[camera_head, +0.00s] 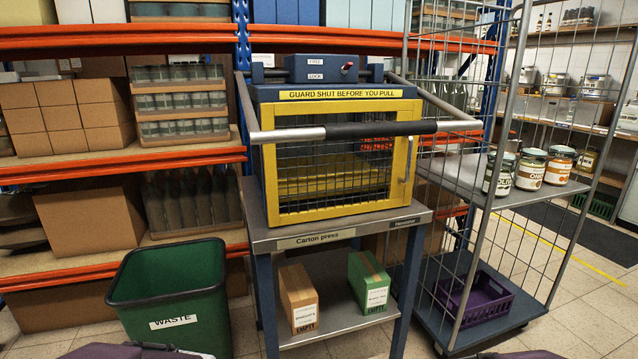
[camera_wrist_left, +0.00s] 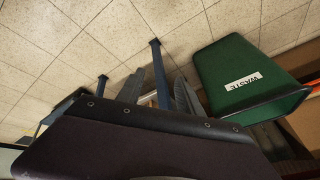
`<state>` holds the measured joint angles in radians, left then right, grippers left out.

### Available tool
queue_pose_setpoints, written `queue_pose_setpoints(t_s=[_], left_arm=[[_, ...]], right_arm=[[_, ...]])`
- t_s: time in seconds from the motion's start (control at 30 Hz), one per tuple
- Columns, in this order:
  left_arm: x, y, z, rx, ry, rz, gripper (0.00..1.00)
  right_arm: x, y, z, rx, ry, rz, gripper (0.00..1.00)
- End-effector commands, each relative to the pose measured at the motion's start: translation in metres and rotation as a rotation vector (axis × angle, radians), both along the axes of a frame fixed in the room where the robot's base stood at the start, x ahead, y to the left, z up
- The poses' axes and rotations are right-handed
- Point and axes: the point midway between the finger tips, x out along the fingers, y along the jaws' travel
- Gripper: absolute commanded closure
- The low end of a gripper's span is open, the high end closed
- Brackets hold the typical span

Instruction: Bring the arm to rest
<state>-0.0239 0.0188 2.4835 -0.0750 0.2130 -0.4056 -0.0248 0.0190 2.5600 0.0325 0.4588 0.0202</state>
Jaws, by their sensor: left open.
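My left gripper (camera_wrist_left: 158,92) shows in the left wrist view, its two grey fingers apart with nothing between them. It hangs over the floor, apart from the green waste bin (camera_wrist_left: 245,80) at the right of that view. In the head view only the purple-grey top of my left arm (camera_head: 105,350) shows at the bottom left edge, below the waste bin (camera_head: 170,290). Its fingers are out of that view. A dark sliver, perhaps of my right arm, shows at the bottom right edge; my right gripper is not seen.
The carton press (camera_head: 335,190) stands ahead with its yellow guard down, on a table (camera_head: 340,321) with two cartons on its lower shelf. A wire trolley (camera_head: 540,197) at right holds three jars and a purple crate (camera_head: 470,310). Racks stand behind. Bare floor lies beside the bin.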

Motion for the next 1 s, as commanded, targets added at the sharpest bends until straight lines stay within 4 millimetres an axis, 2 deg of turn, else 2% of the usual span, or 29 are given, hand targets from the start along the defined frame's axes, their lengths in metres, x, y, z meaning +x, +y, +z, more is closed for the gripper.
queue_pose_setpoints(t_s=[0.03,0.13,0.2,0.23,0.3,0.47,0.57,0.9,1.0], left_arm=[[-0.024,0.0,-0.014,-0.037,0.081,0.085,0.57],[-0.072,-0.004,-0.033,-0.11,0.246,0.3,0.57],[-0.093,-0.006,-0.035,-0.154,0.331,0.478,0.57],[-0.093,-0.006,-0.027,-0.165,0.33,0.523,0.57],[-0.092,-0.006,0.009,-0.162,0.324,0.51,0.57],[-0.091,-0.006,0.062,-0.161,0.322,0.507,0.57],[-0.091,-0.005,0.103,-0.161,0.321,0.506,0.57],[-0.09,-0.005,0.282,-0.161,0.319,0.504,0.57],[-0.09,-0.005,0.32,-0.161,0.319,0.504,0.57]], right_arm=[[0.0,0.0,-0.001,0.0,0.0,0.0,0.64],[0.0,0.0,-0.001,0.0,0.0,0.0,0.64],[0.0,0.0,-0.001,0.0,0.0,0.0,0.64],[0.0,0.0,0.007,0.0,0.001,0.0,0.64],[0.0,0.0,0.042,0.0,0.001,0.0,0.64],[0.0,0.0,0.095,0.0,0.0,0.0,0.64],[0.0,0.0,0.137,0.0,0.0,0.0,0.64],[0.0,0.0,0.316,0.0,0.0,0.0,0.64],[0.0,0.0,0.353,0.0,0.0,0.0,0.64]])
